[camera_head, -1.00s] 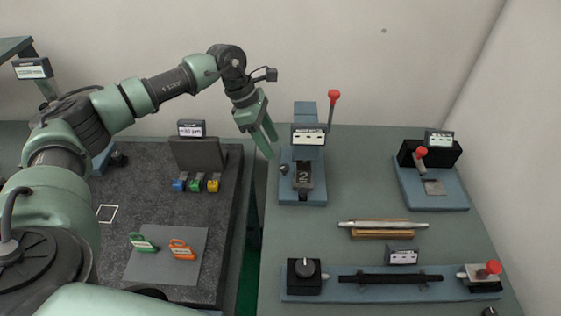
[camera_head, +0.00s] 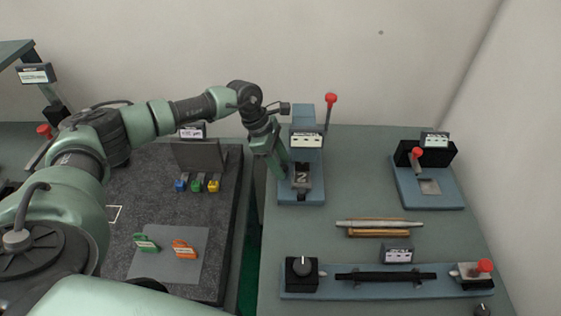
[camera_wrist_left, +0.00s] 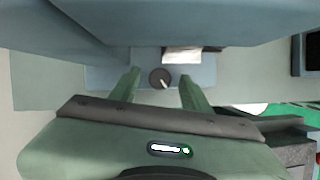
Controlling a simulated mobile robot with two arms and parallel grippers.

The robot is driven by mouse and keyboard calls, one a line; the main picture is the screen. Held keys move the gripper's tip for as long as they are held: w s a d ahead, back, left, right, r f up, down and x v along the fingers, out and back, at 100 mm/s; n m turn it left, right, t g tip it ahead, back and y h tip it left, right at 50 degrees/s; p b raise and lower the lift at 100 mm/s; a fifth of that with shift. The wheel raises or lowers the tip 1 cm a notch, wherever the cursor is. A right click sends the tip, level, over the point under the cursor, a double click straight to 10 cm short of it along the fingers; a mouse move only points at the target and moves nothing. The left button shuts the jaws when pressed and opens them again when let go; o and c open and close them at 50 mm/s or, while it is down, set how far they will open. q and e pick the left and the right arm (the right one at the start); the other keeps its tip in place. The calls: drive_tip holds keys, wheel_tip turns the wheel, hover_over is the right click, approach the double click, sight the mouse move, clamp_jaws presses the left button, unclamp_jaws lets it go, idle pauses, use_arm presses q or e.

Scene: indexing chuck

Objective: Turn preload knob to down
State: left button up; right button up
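My left gripper (camera_head: 281,168) reaches down to the left side of a blue fixture (camera_head: 302,198) that carries a block with a numeral. In the left wrist view my left gripper (camera_wrist_left: 159,73) is open, one finger on each side of a small dark round knob (camera_wrist_left: 160,77). The knob's white pointer is directed toward the lower right of that view. I cannot tell whether the fingers touch it. In the head view this knob is hidden behind the gripper. Another black knob (camera_head: 302,265) sits on a box at the front. My right gripper is out of view.
A red-tipped lever (camera_head: 330,99) stands upright at the fixture's back. Rods (camera_head: 378,228) lie on the bench in front. A second lever fixture (camera_head: 430,190) is at the right. Coloured blocks (camera_head: 197,185) and tagged clips (camera_head: 185,249) are on the left.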

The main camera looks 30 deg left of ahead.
use_arm(q)
clamp_jaws()
drive_tip(key=shift+f, duration=0.1)
drive_tip(key=m+b, duration=0.2)
drive_tip(key=b, duration=0.1)
drive_tip(key=m+g+b, duration=0.1)
drive_tip(key=m+b, duration=0.1)
drive_tip(key=b, duration=0.2)
drive_tip(key=shift+w+f, duration=0.2)
drive_tip(key=shift+r+g+b, duration=0.15)
drive_tip(key=shift+g+b, duration=0.15)
drive_tip(key=shift+b, duration=0.1)
drive_tip(key=shift+r+m, duration=0.1)
drive_tip(key=shift+m, duration=0.3)
drive_tip(key=shift+r, duration=0.1)
drive_tip(key=shift+o, duration=1)
unclamp_jaws()
